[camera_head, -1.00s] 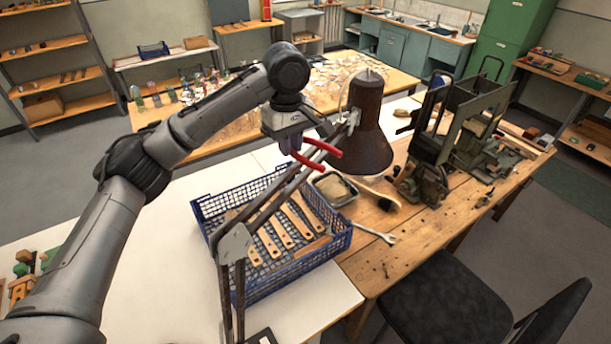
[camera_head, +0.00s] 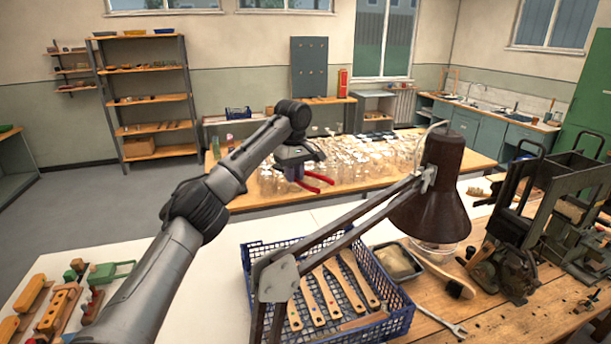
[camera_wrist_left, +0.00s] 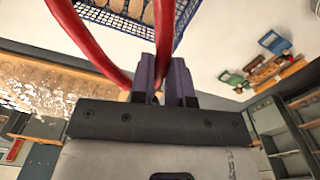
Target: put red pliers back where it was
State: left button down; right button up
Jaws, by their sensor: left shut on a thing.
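My left gripper (camera_head: 297,172) is shut on the red pliers (camera_head: 317,180), held in the air above the white tabletop, behind the blue crate. In the left wrist view the red handles (camera_wrist_left: 93,45) stick out from between the purple fingers (camera_wrist_left: 163,78); the pliers' head is hidden in the grip. The blue crate (camera_head: 402,322) on the table holds several wooden brush handles (camera_head: 328,292). My right gripper is not in view.
A brown desk lamp (camera_head: 432,188) with a jointed arm reaches across the crate. A wrench (camera_head: 441,322), a brush (camera_head: 445,278) and a small tray (camera_head: 398,262) lie right of it. Wooden pieces (camera_head: 60,307) stand at the left. Many glass jars (camera_head: 350,155) fill the table behind.

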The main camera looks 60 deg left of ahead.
pick_arm(q)
jog(key=w+d+f+m+p, duration=0.25)
jog(key=d+f+m, duration=0.25)
jog(key=d+f, duration=0.5)
jog(key=w+d+f+m+p, duration=0.1)
jog(key=w+d+f+m, duration=0.35)
jog(key=f, duration=0.95)
jog(key=s+d+f+m+p, duration=0.1)
jog(key=s+d+f+m, duration=0.15)
jog(key=d+f, duration=0.4)
jog(key=s+d+f+m, duration=0.2)
jog(key=s+d+f, duration=0.1)
jog(key=d+f, duration=0.4)
jog(key=shift+m, duration=0.7)
jog(key=s+d+f+b, duration=0.1)
jog(key=f+b, duration=0.1)
jog(key=f, duration=0.2)
jog(key=s+d+f+b, duration=0.1)
jog(key=s+f+b, duration=0.1)
jog(key=f, duration=0.3)
jog(key=s+d+f+b, duration=0.1)
jog(key=s+f+b, duration=0.1)
jog(key=f, duration=0.3)
jog(key=shift+d+f+b, duration=0.15)
jog(key=shift+d+b, duration=0.1)
jog(key=shift+b, duration=0.1)
jog(key=shift+f+b, duration=0.6)
jog(key=shift+b, duration=0.25)
jog(key=shift+f, duration=0.65)
